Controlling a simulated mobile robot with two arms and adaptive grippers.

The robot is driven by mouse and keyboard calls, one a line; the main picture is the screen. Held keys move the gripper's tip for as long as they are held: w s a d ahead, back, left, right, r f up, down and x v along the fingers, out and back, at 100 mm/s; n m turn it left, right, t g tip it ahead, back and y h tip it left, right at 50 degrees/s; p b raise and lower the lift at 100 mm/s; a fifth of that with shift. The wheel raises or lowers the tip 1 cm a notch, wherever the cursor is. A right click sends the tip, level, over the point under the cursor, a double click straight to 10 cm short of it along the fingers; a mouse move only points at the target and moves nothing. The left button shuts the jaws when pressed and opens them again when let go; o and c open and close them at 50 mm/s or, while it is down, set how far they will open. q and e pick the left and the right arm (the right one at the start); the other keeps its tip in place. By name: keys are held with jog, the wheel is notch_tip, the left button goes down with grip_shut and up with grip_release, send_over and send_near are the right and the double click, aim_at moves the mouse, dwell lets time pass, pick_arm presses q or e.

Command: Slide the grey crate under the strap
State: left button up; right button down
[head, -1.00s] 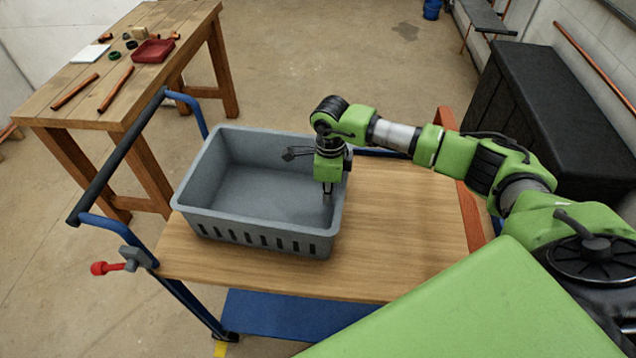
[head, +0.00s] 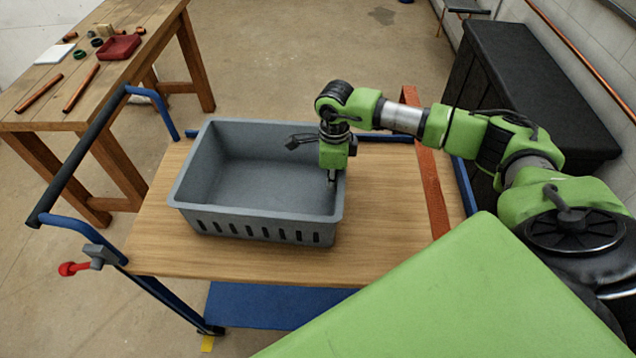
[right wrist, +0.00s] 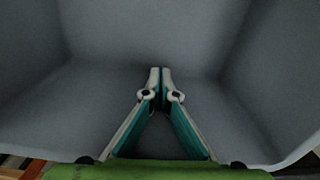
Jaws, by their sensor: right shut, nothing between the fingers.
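The grey crate (head: 265,226) is an open, empty bin with slots along its near side. It stands upright on the wooden deck (head: 385,245) of a cart. The orange strap (head: 430,170) crosses the deck to the right of the crate, with a strip of bare deck between them. My right gripper (head: 332,180) points down inside the crate near its right wall. In the right wrist view its fingers (right wrist: 160,72) are shut together and empty within the grey walls. Whether they touch the wall is unclear. My left gripper is not in view.
The cart's blue and black push handle (head: 85,150) rises at the left, with a red knob (head: 70,268) below. A wooden workbench (head: 100,100) with copper pipes and a red tray (head: 118,47) stands behind left. A black box (head: 530,110) stands at the right.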

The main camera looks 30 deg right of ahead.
jog(key=s+d, duration=0.1)
jog(key=d, duration=0.1)
jog(key=s+d+b, duration=0.2)
jog(key=d, duration=0.1)
jog(key=shift+s+d+f, duration=0.2)
jog(key=shift+s+d, duration=0.1)
jog(key=shift+s, duration=0.1)
jog(key=s+d, duration=0.2)
jog(key=shift+d+b, duration=0.35)
jog(key=shift+d, duration=0.05)
jog(key=shift+s+d+r, duration=0.15)
jog(key=shift+s+d, duration=0.05)
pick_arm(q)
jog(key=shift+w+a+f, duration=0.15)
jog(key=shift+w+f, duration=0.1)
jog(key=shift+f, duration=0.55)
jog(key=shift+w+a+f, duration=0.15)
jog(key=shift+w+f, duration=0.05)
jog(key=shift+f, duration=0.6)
pick_arm(e)
jog(key=shift+w, duration=0.1)
jog(key=shift+a, duration=0.1)
